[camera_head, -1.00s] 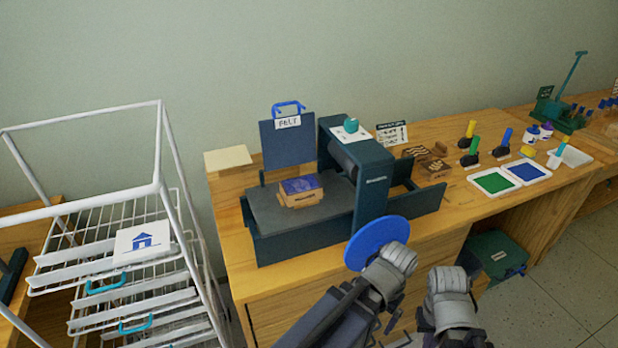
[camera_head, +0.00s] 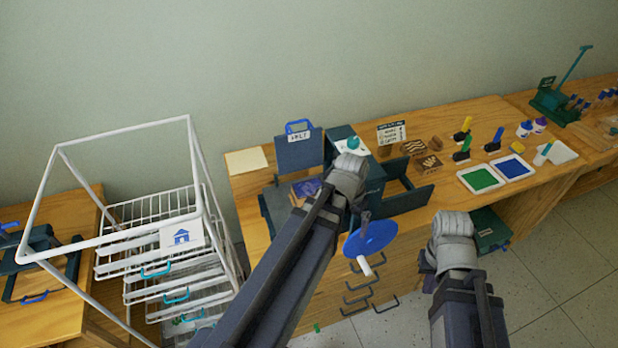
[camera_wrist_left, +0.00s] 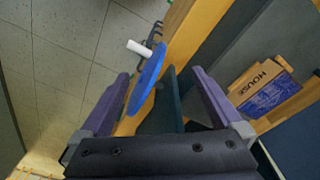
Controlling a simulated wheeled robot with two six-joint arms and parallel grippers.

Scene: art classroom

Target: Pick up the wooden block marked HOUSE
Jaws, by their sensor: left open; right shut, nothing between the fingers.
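The wooden block marked HOUSE (camera_wrist_left: 262,84) lies at the right of the left wrist view, its label on a wooden side and a blue patterned face beside it. In the head view the block (camera_head: 305,187) sits on the dark press bed, partly hidden by my left arm. My left gripper (camera_wrist_left: 160,74) is open and empty, with the block outside its fingers, to the right of them. In the head view my left wrist covers part of the press. My right gripper (camera_head: 452,226) is shut and empty in front of the desk, its fingers mostly hidden.
The press (camera_head: 367,182) has a blue disc wheel (camera_head: 371,238) with a white handle at its front. Green (camera_head: 480,179) and blue (camera_head: 512,168) ink pads lie to the right on the desk. A white wire rack (camera_head: 150,235) stands left.

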